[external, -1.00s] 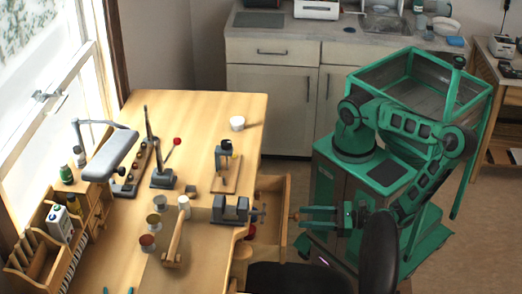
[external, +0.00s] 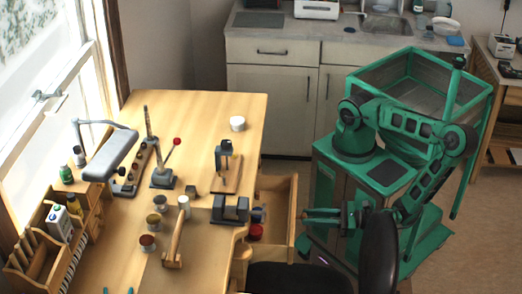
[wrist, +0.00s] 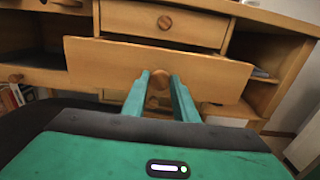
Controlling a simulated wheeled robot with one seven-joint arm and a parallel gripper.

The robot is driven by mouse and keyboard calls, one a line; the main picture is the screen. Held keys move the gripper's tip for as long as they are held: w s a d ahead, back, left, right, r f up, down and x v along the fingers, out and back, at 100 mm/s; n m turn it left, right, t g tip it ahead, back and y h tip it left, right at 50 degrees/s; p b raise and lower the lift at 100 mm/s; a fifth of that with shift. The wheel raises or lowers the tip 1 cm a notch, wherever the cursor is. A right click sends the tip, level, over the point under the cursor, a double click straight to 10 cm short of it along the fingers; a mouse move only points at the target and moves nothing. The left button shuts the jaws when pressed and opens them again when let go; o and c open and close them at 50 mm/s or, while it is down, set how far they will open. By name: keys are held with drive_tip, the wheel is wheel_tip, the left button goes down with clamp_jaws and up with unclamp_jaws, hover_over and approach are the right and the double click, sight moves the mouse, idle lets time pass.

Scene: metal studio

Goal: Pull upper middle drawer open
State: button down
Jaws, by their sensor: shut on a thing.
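A wooden drawer (external: 292,222) stands pulled out from the right side of the workbench, with a red can and a dark blue item visible inside it in the external view. Its broad front (wrist: 105,65) fills the middle of the wrist view, with a round wooden knob (wrist: 158,100) at its centre. My gripper (wrist: 159,77) is shut on this knob, one green finger on each side. In the external view my gripper (external: 306,216) is at the drawer front, the knob hard to make out there.
Another drawer with a round knob (wrist: 165,22) is shut above the pulled-out one in the wrist view. The dark chair (external: 378,255) stands close below my arm. The workbench (external: 190,110) holds a vise, cans and a hammer. Floor is free toward the grey cabinet (external: 270,100).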

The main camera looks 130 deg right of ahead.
drive_tip(key=shift+v, duration=1)
drive_tip(key=c, duration=1.4)
unclamp_jaws()
drive_tip(key=shift+w, duration=0.1)
drive_tip(key=shift+c, duration=0.2)
drive_tip(key=v, duration=0.8)
